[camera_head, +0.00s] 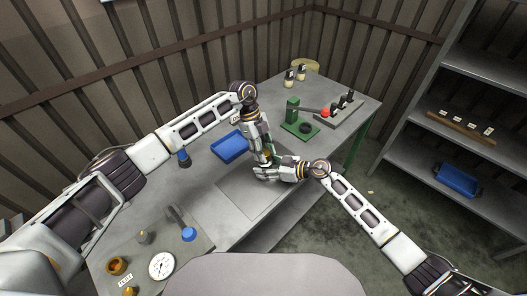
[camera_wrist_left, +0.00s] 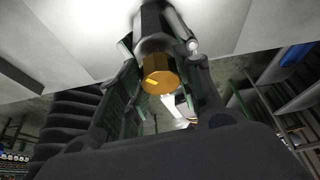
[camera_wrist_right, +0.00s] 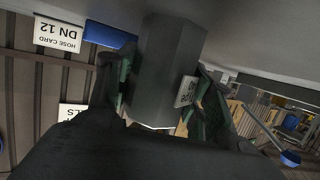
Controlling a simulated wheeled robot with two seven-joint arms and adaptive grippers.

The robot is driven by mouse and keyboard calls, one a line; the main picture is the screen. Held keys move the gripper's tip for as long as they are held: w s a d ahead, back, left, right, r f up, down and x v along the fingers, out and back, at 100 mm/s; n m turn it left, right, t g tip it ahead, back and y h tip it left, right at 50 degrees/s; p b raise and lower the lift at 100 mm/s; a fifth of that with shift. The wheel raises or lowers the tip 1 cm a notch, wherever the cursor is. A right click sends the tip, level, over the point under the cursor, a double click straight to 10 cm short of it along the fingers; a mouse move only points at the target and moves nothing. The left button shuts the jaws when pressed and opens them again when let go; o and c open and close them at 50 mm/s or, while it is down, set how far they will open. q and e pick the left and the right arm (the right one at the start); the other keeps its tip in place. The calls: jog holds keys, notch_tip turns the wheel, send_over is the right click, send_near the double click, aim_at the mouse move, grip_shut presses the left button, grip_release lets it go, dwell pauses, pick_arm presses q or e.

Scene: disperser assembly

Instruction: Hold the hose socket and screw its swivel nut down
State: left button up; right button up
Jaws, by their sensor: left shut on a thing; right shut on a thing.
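My left gripper (camera_head: 266,158) points down over the grey mat and is shut on a brass-coloured hexagonal piece (camera_wrist_left: 160,78), which has a small yellow mark on its end face. A grey body (camera_wrist_left: 152,35) lies in line behind the brass piece. My right gripper (camera_head: 270,172) comes in from the right, close to the left fingertips, and is shut on a grey hexagonal body (camera_wrist_right: 168,70). Which piece is the swivel nut and which the hose socket, I cannot tell for certain. The grippers hide most of both pieces in the head view.
A blue tray (camera_head: 230,148) lies left of the grippers. A green stand (camera_head: 296,122) and a rack with black pieces and a red knob (camera_head: 326,112) stand farther right. A dial gauge (camera_head: 161,265) lies at the near left. The grey mat (camera_head: 240,200) is bare at its front.

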pick_arm(q)
jog(key=m+g+y, duration=0.1)
jog(key=m, duration=0.3)
jog(key=shift+w+d+m, duration=0.1)
jog(key=shift+m, duration=0.2)
jog(key=m+y, duration=0.1)
jog(key=m, duration=0.1)
jog(key=m+y, duration=0.1)
jog(key=m, duration=0.2)
jog(key=shift+d+g, duration=0.15)
jog(key=shift+g, duration=0.15)
jog(key=m+y, duration=0.2)
jog(key=m, duration=0.2)
jog(key=shift+m, duration=0.3)
jog(key=shift+d+m+t+y, duration=0.1)
jog(key=shift+m+t+y, duration=0.25)
jog(key=shift+m, duration=0.8)
jog(key=shift+d+m+t+y, duration=0.15)
jog(key=shift+m+y, duration=0.3)
jog(key=shift+m, duration=0.7)
jog(key=shift+a, duration=0.15)
jog(key=o, duration=1)
jog(key=shift+o, duration=0.2)
jog(key=shift+r, duration=0.1)
